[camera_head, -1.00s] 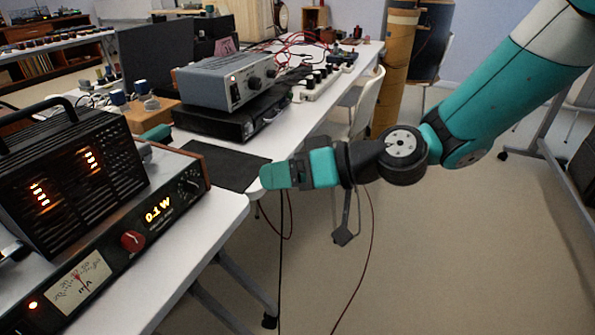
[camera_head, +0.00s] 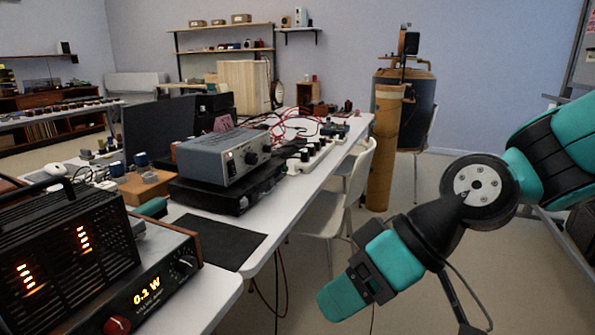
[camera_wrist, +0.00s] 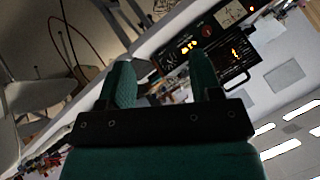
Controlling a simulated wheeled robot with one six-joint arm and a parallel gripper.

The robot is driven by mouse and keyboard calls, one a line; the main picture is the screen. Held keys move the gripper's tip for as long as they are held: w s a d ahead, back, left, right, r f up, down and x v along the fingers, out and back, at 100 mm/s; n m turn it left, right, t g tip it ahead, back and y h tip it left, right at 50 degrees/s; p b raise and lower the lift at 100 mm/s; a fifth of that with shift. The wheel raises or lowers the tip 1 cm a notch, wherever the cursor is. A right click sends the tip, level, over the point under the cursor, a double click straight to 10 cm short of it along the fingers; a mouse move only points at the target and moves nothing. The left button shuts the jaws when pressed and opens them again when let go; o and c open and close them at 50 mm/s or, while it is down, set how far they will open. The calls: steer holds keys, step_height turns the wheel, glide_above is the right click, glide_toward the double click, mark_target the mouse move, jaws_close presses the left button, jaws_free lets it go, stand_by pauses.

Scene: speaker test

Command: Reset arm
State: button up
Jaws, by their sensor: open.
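My gripper (camera_head: 343,299) is at the end of my teal and black arm, at the lower right of the head view. It hangs over the floor, to the right of the white table's edge, and touches nothing. In the wrist view the two teal fingers (camera_wrist: 163,82) stand apart with nothing between them. Beyond them, the amplifier with glowing digits shows in the wrist view (camera_wrist: 195,47), tilted by the camera's angle.
The amplifier (camera_head: 150,290) reading "0.1 W" stands at the lower left. A grey instrument (camera_head: 225,158) sits on a black box (camera_head: 215,195) on the white table (camera_head: 325,170). White chairs (camera_head: 325,215) and a brown column (camera_head: 385,150) stand behind my gripper.

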steer(key=s+d+m+h, duration=0.2)
steer(key=s+d+h, duration=0.2)
steer(key=s+d, duration=0.45)
step_height(320, 180, up, 22)
steer(key=p, duration=2.1)
steer(key=shift+w+d+m, duration=0.25)
steer(key=shift+w+m, duration=0.05)
steer(key=shift+w, duration=0.05)
steer(key=shift+r, duration=0.1)
